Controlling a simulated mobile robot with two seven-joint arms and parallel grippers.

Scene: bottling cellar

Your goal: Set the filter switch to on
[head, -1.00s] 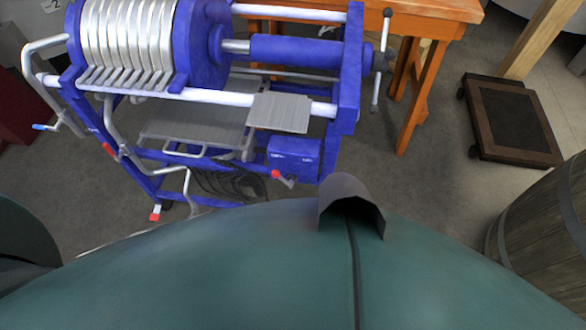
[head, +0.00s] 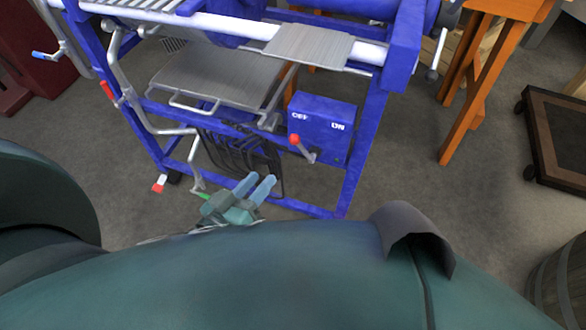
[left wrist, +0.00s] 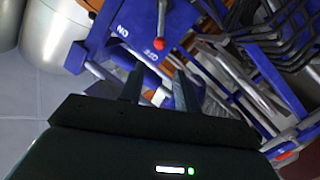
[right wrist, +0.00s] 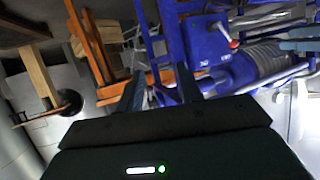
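The filter switch is a short grey lever with a red knob (head: 294,139) on the front of a blue box (head: 322,115). White OFF stands at the box's left and ON at its right; the lever leans up-left, its knob on the OFF side. My left gripper (head: 257,180) is open and empty, below and left of the knob, apart from it. In the left wrist view the knob (left wrist: 159,44) shows beyond the spread fingers. My right gripper (right wrist: 155,90) is open and empty in its wrist view, where the red knob (right wrist: 234,43) also shows, farther off.
The blue filter frame (head: 360,140) surrounds the box, with a grey drip tray (head: 215,80), bent pipes and dark hoses (head: 245,150) to its left. An orange wooden table (head: 470,90) and a wheeled dolly (head: 555,140) stand right. Floor between is clear.

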